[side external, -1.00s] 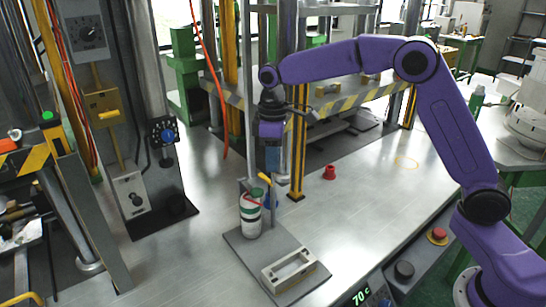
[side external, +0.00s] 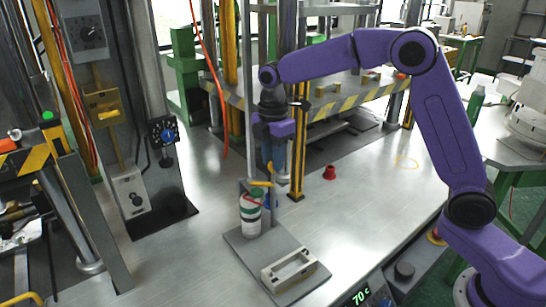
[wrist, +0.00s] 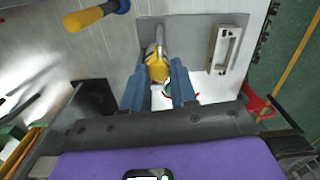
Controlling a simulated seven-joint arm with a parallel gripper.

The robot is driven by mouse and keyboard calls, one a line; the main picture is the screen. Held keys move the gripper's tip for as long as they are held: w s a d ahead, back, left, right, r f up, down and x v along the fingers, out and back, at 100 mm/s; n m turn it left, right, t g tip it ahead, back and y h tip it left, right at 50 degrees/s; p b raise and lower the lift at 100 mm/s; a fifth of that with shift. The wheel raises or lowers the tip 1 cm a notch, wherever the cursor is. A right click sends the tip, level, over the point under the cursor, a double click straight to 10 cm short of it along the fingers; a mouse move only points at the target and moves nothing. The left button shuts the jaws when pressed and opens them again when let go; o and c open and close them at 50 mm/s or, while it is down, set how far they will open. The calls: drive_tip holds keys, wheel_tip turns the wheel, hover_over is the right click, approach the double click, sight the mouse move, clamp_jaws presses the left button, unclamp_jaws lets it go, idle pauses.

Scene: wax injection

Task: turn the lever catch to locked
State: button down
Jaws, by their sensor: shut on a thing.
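The lever catch shows as a small yellow handle (side external: 262,183) on the upright post of a stand, just above a white and green bottle (side external: 251,216). My gripper (side external: 272,176) points down at it from above, with its blue fingers around the handle. In the wrist view the yellow handle (wrist: 158,70) lies between the two blue fingertips (wrist: 157,84), and the jaws are shut on it. Part of the bottle (wrist: 165,101) shows between the fingers. The catch mechanism behind the handle is partly hidden.
The stand's grey base plate (side external: 237,241) carries a pale rectangular frame (side external: 289,270). A red cup-like part (side external: 329,173) stands on the bench to the right. A yellow-black edged shelf (side external: 350,101) is behind my arm. The bench (side external: 370,205) right of the stand is mostly clear.

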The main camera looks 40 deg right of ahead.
drive_tip(key=n, duration=0.3)
drive_tip(key=shift+r+n, duration=0.15)
drive_tip(key=shift+n, duration=2.05)
drive_tip(key=c, duration=0.9)
unclamp_jaws()
wheel_tip(320, 180, up, 17)
drive_tip(key=shift+r, duration=0.15)
